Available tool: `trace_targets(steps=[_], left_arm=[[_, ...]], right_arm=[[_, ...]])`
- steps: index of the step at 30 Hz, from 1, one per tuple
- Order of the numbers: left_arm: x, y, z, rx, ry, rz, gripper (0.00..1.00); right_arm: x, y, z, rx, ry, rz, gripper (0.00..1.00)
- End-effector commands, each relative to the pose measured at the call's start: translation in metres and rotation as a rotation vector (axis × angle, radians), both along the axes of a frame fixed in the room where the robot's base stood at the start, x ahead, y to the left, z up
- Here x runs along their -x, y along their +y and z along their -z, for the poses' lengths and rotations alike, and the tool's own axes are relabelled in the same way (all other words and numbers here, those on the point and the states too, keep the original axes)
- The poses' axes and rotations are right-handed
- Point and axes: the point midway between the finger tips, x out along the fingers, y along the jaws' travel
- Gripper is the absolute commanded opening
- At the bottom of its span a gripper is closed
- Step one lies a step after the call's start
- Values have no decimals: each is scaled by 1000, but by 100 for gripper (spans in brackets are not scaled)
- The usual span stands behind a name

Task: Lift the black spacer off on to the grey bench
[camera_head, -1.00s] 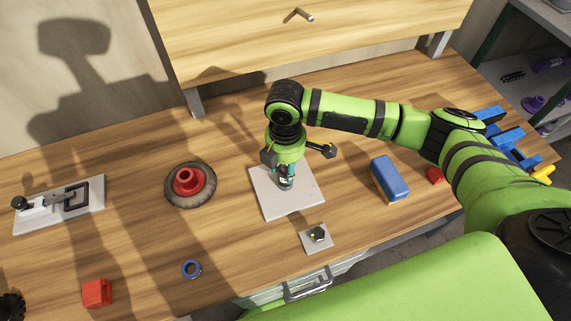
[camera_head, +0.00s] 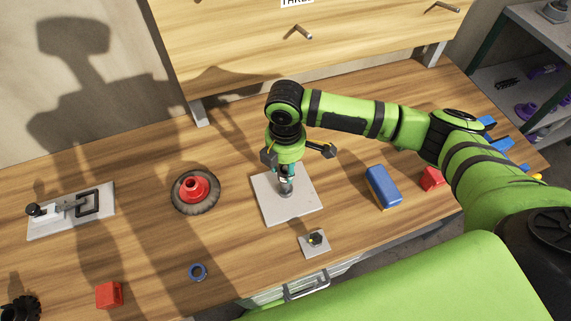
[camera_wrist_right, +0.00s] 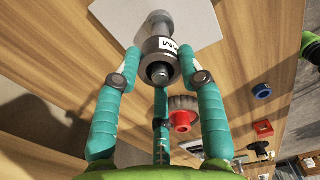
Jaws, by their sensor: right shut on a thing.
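The black spacer (camera_wrist_right: 165,52) is a dark ring with a white label, seen in the right wrist view. It is around an upright grey metal post (camera_head: 286,189) on a pale grey plate (camera_head: 306,208). The post's tip shows through the ring's middle. My right gripper (camera_head: 287,174) has its teal fingers closed around the spacer, which they largely hide in the head view. Part of the post shows below the fingers. My left gripper is not in view. I cannot tell for sure which surface is the grey bench; grey shelving (camera_head: 535,65) stands at the right.
A blue box (camera_head: 383,186) and red block (camera_head: 431,179) lie right of the plate. A small plate with a dark knob (camera_head: 315,241) is in front. A wooden drawer cabinet (camera_head: 350,55) overhangs behind.

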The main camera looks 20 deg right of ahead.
Motion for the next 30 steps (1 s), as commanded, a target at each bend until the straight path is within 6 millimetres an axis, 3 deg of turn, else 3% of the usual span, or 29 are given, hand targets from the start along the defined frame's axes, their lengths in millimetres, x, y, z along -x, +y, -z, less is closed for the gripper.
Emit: trace_targets(steps=[15, 30], left_arm=[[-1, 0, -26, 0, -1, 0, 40], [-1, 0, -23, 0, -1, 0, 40]], right_arm=[[0, 0, -29, -1, -1, -1, 1], [-1, 0, -52, -2, -2, 0, 1]])
